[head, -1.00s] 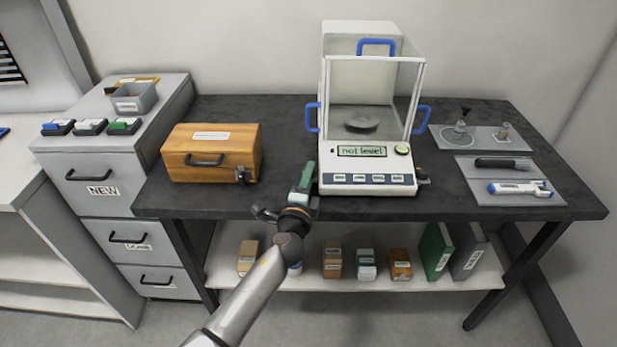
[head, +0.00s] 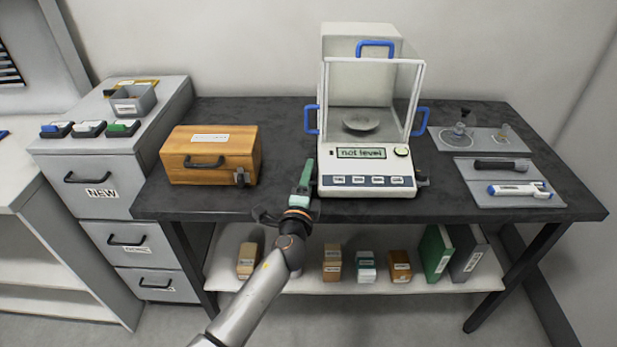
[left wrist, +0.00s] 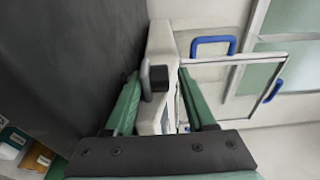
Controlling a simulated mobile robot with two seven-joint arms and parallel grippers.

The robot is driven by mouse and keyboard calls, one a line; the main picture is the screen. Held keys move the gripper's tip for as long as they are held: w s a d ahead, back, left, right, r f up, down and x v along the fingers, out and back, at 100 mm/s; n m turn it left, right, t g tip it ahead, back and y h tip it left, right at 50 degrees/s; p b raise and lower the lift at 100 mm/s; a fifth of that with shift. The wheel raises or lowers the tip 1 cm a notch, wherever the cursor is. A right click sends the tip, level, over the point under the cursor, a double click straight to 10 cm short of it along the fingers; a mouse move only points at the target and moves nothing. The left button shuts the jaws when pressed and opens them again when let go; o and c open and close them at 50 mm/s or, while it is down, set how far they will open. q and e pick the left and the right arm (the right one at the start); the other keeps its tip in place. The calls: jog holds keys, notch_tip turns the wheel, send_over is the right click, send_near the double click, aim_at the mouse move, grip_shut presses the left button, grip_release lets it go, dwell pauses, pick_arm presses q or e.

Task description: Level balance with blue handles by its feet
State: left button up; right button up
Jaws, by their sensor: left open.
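The balance (head: 366,184) is white with blue handles, a glass shield and a display reading "not level". It stands on the dark table. One dark foot knob (head: 421,178) shows at its right front corner. My left gripper (head: 307,172), with green fingers, is at the balance's left front corner, open. In the left wrist view its fingers (left wrist: 158,78) lie on either side of another dark foot knob (left wrist: 155,79), with gaps visible; I cannot tell if either finger touches it. The balance body (left wrist: 160,40) is behind the knob. My right gripper is not in view.
A wooden box (head: 212,165) stands left of the balance. Grey trays (head: 470,170) with a pen and small items lie to its right. A lower shelf (head: 310,283) holds small boxes and binders. A drawer cabinet (head: 90,165) adjoins the table's left end.

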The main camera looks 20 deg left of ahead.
pick_arm(q)
jog(key=s+d, duration=0.1)
jog(key=s, duration=1.1)
jog(key=shift+s+d, duration=0.2)
